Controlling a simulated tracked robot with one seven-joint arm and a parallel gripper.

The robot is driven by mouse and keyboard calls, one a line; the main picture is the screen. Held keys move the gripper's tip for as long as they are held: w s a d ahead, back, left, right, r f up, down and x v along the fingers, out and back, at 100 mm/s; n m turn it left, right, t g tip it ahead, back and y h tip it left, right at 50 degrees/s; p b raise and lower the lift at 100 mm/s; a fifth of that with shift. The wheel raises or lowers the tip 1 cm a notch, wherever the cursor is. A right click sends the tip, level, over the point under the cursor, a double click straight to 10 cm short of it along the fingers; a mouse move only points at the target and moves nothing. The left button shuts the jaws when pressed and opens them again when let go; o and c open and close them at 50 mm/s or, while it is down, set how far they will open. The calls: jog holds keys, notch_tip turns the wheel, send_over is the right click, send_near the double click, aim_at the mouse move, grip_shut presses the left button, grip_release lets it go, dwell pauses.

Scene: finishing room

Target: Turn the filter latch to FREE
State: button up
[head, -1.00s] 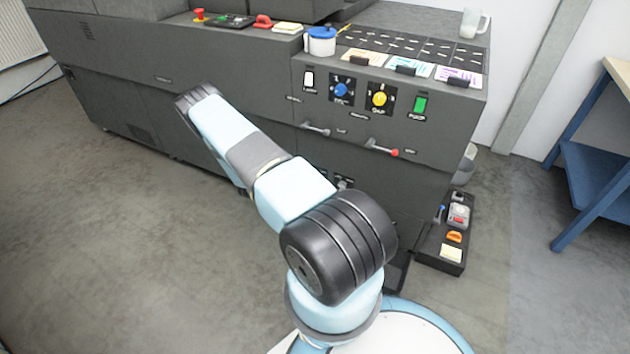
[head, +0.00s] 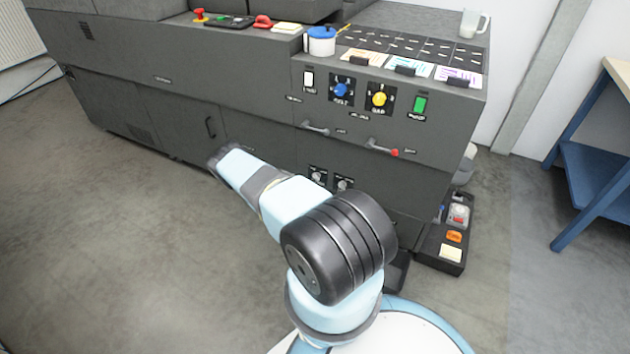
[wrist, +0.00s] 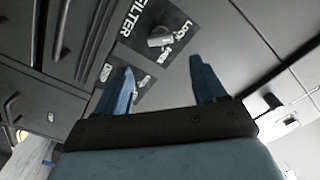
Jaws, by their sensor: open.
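The filter latch (wrist: 160,38) is a small grey knob on a dark plate marked FILTER, with LOCK and another label beside it, in the wrist view at the top centre. I cannot tell which label it points to. My gripper (wrist: 162,64) is open and empty, its two blue fingers spread below the latch in the picture, apart from it. In the head view my gripper is hidden, while two small latches (head: 318,176) and (head: 344,184) show low on the machine front. I cannot tell there which one is the filter latch.
A second labelled plate (wrist: 143,82) lies partly behind the left finger. In the head view, a grey lever (head: 315,128) and a red-tipped lever (head: 382,148) stick out above the latches. A parts tray (head: 440,250) is on the floor at right. Open floor lies at left.

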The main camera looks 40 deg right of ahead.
aim_at(316, 179)
jog(key=x, duration=1)
jog(key=shift+a, duration=0.1)
jog(key=c, duration=1.1)
jog(key=shift+o, duration=0.2)
